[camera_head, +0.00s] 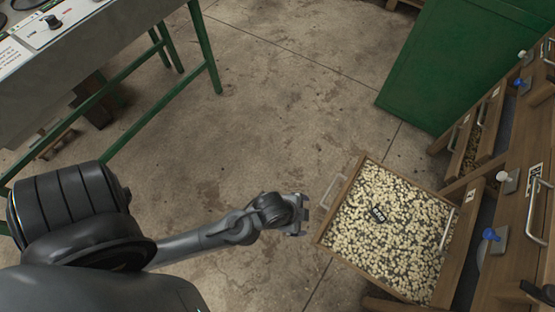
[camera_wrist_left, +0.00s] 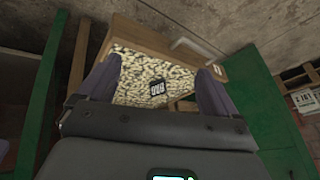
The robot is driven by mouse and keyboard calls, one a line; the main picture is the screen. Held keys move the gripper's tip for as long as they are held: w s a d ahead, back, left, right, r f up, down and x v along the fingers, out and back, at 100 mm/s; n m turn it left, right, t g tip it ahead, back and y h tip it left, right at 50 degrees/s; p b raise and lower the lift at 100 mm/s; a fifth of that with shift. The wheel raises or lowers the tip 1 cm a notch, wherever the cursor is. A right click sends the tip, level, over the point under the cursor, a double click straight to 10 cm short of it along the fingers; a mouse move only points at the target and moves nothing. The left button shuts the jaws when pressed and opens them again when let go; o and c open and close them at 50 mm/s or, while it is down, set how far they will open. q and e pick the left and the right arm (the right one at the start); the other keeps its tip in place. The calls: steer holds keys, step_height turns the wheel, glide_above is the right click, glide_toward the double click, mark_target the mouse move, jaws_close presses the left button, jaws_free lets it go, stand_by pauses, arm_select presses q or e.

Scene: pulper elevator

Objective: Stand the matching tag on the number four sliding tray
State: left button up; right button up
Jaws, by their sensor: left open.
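A wooden sliding tray (camera_head: 342,203), full of pale beans, is pulled out at the right; it also shows in the left wrist view (camera_wrist_left: 150,36). A small dark tag (camera_head: 378,215) with white marks is on the beans near the tray's middle. Its marks are too small to read, and I cannot tell whether it lies flat or leans. In the left wrist view the tag (camera_wrist_left: 157,88) appears between the finger outlines. My left gripper (camera_head: 300,215) is open and empty, left of the tray's handled edge. My right gripper is not in view.
A wooden cabinet (camera_head: 515,240) with handles, labels and blue knobs stands along the right edge. A green panel (camera_head: 465,65) is behind the tray. A green-legged bench (camera_head: 205,45) is at upper left. The concrete floor (camera_head: 270,120) between is clear.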

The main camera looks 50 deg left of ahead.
arm_select(q)
steer(key=s+a+r+n+g+y, duration=0.1)
steer(key=s+a+r+n, duration=0.3)
steer(key=s+a+n, duration=0.2)
steer(key=shift+s+a+r+n+g, duration=0.15)
steer(key=shift+s+a+n+g, duration=0.15)
steer(key=shift+a+n+g, duration=0.25)
steer(key=shift+a, duration=0.1)
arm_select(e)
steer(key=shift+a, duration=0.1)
